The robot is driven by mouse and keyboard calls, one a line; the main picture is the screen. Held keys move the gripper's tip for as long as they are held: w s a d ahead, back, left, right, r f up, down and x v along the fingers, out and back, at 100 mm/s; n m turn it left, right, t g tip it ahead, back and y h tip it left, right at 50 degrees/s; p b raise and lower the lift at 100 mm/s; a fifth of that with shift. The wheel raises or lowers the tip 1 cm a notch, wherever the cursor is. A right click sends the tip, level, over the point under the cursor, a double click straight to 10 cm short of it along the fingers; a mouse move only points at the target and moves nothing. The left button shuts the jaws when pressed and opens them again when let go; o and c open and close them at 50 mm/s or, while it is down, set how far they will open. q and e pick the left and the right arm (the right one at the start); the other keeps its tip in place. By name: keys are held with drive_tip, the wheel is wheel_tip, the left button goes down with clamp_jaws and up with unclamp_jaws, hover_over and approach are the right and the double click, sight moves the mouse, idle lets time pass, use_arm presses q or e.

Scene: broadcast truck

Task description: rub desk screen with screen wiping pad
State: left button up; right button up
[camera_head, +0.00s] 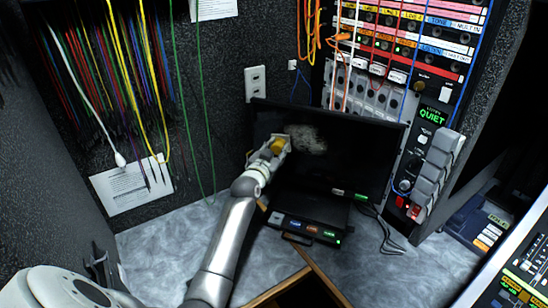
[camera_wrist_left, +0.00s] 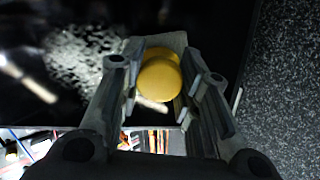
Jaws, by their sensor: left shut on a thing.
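The desk screen (camera_head: 345,165) is a black monitor at the back of the desk, tilted a little in the head view. A pale grey smudge (camera_head: 306,139) marks its upper left part; it also shows in the left wrist view (camera_wrist_left: 85,55). My left gripper (camera_head: 275,147) is at the screen's left side, shut on the yellow knob of the screen wiping pad (camera_wrist_left: 158,78). The pad's grey base lies beyond the knob, against or very close to the screen; I cannot tell if it touches. The smudge is beside the pad. My right gripper is not in view.
A black box with lit buttons (camera_head: 305,228) sits below the screen. A rack panel with cables (camera_head: 405,60) stands behind and to the right. Coloured cables (camera_head: 110,60) hang on the left wall. The grey desk (camera_head: 165,245) is clear at left.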

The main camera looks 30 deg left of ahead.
use_arm(q)
drive_tip(key=shift+b+x, duration=0.45)
drive_tip(key=shift+x, duration=0.6)
idle(0.5)
drive_tip(key=shift+r, duration=0.2)
